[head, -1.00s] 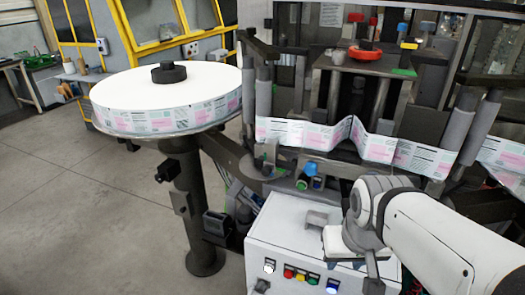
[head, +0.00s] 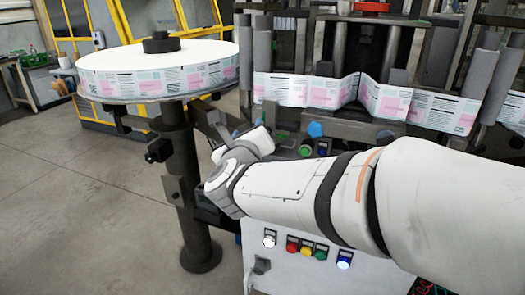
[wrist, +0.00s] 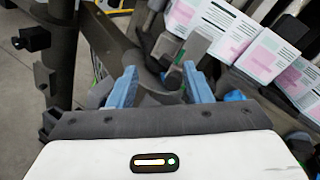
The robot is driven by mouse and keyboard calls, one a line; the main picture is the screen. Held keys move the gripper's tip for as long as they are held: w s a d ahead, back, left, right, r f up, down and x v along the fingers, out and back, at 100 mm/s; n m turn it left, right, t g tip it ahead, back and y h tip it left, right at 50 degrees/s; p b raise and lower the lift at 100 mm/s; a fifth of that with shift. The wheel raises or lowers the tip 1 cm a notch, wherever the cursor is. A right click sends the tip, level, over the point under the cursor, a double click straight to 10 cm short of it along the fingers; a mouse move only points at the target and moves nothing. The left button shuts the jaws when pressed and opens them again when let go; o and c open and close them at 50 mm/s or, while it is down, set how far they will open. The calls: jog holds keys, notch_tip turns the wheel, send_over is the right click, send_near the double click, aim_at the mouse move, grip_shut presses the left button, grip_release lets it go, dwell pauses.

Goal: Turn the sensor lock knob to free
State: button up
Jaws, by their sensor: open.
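My gripper (wrist: 160,72) is open in the wrist view, with its two blue fingers apart. Dark grey machine parts (wrist: 160,97) show beyond and between the fingers; I cannot tell whether the sensor lock knob is among them. In the head view my arm's wrist hides the fingers, left of a blue knob (head: 315,130) and a green knob (head: 305,150) on the labeller. Neither knob can be told for sure as the sensor lock knob. A blue round part (wrist: 235,95) shows right of the fingers in the wrist view.
The label reel (head: 155,68) sits on its post (head: 185,215) to the left. The printed label web (head: 330,92) runs behind my arm. A white control box (head: 300,268) with several coloured buttons lies below my arm. Open floor (head: 80,200) is at left.

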notch_tip(320, 180, down, 4)
jog(key=s+m+h+b, duration=0.3)
jog(key=m+h, duration=0.3)
jog(key=m, duration=0.5)
jog(key=x, duration=0.7)
jog(key=shift+w+d+p, duration=0.25)
jog(key=shift+w+p, duration=0.1)
jog(key=shift+p, duration=0.05)
jog(key=shift+r, duration=0.15)
jog(key=shift+c, duration=0.5)
grip_shut()
